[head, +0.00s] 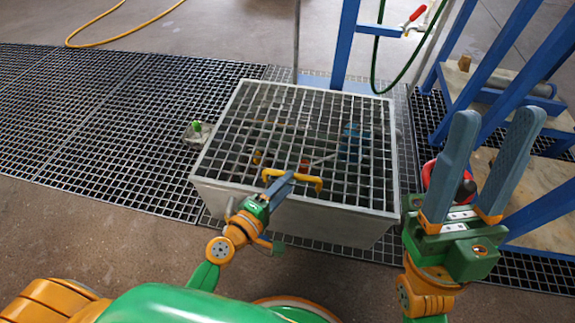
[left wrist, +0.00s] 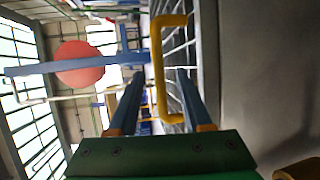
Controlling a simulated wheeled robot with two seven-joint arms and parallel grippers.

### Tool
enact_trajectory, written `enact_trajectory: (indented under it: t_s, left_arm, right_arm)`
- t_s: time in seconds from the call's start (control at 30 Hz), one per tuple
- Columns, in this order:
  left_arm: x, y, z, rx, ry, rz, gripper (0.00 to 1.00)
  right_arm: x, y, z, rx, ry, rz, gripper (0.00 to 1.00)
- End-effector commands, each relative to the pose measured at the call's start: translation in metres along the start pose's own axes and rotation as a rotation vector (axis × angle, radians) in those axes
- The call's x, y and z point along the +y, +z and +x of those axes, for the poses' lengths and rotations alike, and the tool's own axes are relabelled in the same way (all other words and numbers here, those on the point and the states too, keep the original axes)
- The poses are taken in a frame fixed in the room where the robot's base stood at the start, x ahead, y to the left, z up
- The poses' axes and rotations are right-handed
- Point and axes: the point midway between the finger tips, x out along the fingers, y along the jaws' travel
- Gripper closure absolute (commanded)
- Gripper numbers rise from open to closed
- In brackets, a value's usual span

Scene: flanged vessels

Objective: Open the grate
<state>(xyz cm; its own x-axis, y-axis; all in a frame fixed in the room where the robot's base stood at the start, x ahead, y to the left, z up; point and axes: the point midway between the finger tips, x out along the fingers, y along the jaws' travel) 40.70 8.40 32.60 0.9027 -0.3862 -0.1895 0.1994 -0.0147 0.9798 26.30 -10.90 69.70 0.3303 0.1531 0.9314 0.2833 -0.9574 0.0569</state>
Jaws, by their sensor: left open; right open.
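The grate (head: 285,112) is a metal grid lying flat and closed on top of a grey box (head: 330,222). A yellow handle (head: 309,181) stands at its near edge. My left gripper (head: 281,186) is at the handle in the head view, covering part of it. In the left wrist view, the fingers of my left gripper (left wrist: 160,76) are apart, and the bar of the yellow handle (left wrist: 158,65) shows between them; I cannot tell whether they touch it. My right gripper (head: 492,165) is open and empty, raised to the right of the box.
A blue frame (head: 487,80) with shelves stands at the right, close to my right gripper. A green hose (head: 379,60) hangs behind the box. A small green-topped fitting (head: 197,131) is left of the box. The floor grating (head: 95,125) at left is mostly clear.

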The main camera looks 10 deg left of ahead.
Motion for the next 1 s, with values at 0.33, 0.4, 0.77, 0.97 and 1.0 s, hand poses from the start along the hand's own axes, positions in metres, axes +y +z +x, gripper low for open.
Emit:
enact_trajectory:
  t_s: [0.33, 0.4, 0.77, 0.97, 1.0]
  left_arm:
    - [0.001, -0.002, 0.043, 0.004, 0.014, -0.017, 0.5]
    - [0.001, -0.001, 0.056, 0.004, 0.014, -0.017, 0.5]
    - [0.002, -0.001, 0.072, 0.004, 0.011, -0.014, 0.5]
    - [0.002, -0.001, 0.072, 0.004, 0.01, -0.014, 0.99]
    - [0.001, -0.001, 0.072, 0.004, 0.01, -0.014, 1.0]
  right_arm:
    - [0.0, -0.007, -0.004, 0.044, 0.0, 0.001, 0.5]
    - [0.0, -0.007, -0.005, 0.054, 0.001, 0.002, 0.5]
    - [0.001, -0.008, -0.005, 0.071, 0.002, 0.003, 0.5]
    - [0.001, -0.008, -0.005, 0.071, 0.002, 0.004, 0.5]
    - [0.001, -0.008, -0.005, 0.071, 0.002, 0.004, 0.5]
